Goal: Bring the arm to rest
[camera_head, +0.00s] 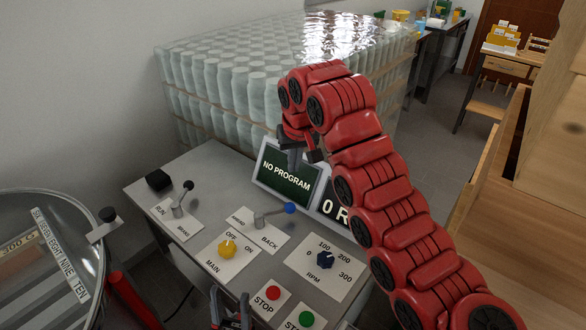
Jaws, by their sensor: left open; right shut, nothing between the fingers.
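My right arm (372,185) is red and rises from the bottom right. It bends over at the top and hangs its gripper (300,158) down in front of the "NO PROGRAM" display (285,188). That gripper is shut and empty, and whether it touches the display cannot be told. My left gripper (231,312) is at the bottom edge, open and empty, in front of the control panel (205,190). Part of it is cut off by the frame.
The panel holds a black-knobbed lever (180,203), a blue-knobbed lever (272,213), a yellow knob (227,248), an RPM knob (325,258), a red button (273,292) and a green one (306,318). Wrapped bottles (225,85) stand behind. A round vessel (45,255) is left; wooden furniture (490,165) is right.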

